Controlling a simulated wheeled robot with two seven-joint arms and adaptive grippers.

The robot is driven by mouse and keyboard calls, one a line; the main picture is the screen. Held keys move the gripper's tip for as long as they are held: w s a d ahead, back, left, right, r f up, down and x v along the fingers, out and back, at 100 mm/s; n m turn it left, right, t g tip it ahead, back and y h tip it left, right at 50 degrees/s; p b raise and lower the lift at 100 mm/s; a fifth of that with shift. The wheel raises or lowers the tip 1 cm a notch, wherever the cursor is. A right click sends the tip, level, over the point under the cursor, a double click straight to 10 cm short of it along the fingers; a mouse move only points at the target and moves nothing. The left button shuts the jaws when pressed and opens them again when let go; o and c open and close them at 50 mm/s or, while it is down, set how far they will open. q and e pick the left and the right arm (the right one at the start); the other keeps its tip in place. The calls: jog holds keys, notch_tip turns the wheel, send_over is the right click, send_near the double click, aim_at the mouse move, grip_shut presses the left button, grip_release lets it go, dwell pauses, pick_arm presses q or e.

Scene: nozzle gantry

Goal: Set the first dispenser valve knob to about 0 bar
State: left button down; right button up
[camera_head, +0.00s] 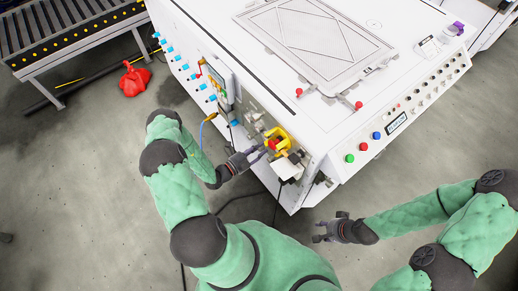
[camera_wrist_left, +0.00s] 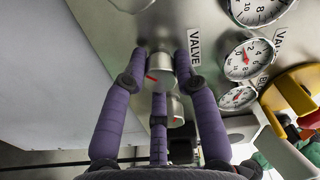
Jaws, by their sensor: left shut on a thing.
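In the left wrist view, a grey round valve knob (camera_wrist_left: 159,64) with a red mark sits between the purple fingers of my left gripper (camera_wrist_left: 161,66), which is shut on it. A second grey knob (camera_wrist_left: 174,111) with a red mark is beside it, partly behind the middle finger. Part of a third knob (camera_wrist_left: 131,3) shows at the top edge. Which of these is the first dispenser valve cannot be told. In the head view, my left gripper (camera_head: 258,153) is at the machine's side panel and hides the knob. My right gripper (camera_head: 328,230) is open and empty, away from the machine.
Pressure gauges (camera_wrist_left: 248,59) stand right of the knobs; their needles are too small to read surely. A yellow guard (camera_head: 283,138) with a red part is close to my left gripper. The white machine (camera_head: 225,40) fills the top centre. Floor around my right gripper is clear.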

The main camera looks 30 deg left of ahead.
pick_arm(q)
jog(key=shift+s+d, duration=0.2)
jog(key=shift+d, duration=0.2)
jog(key=c, duration=1)
grip_release()
jog(key=shift+c, duration=0.2)
jog(key=shift+o, duration=0.3)
jog(key=shift+w+a, duration=0.1)
jog(key=shift+a, duration=0.1)
jog(key=shift+s+a, duration=0.3)
jog(key=shift+s, duration=0.15)
jog(key=v, duration=1.1)
jog(key=shift+s+d+f, duration=0.1)
